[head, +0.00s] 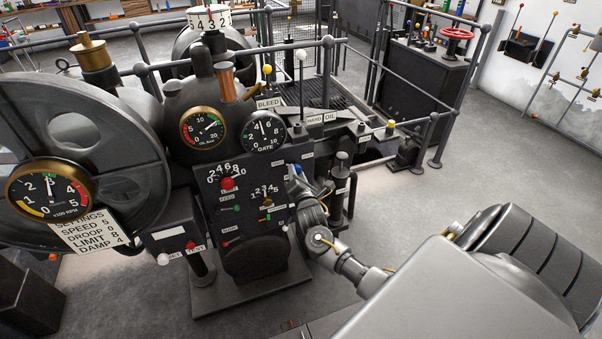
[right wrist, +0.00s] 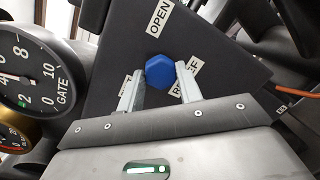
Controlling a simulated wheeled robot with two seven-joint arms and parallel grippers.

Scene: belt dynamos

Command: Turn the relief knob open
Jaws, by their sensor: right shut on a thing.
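The relief knob is a blue, faceted knob on a dark panel, seen in the right wrist view (right wrist: 160,72). My right gripper (right wrist: 160,84) has one finger on each side of it and is shut on it. An OPEN label (right wrist: 160,18) sits above the knob in that view. Two more labels are partly hidden behind the fingers. In the head view my right gripper (head: 303,188) reaches the right edge of the machine's panel, and only a little blue of the knob (head: 298,169) shows. My left gripper is not in view.
Left of the knob, in the head view, is a dark panel (head: 240,200) with dials and a red knob (head: 227,184). The gate gauge (head: 264,130) and lever handles stand above. Railings (head: 437,125) and a cabinet with a red handwheel (head: 457,33) stand behind. Open floor lies to the right.

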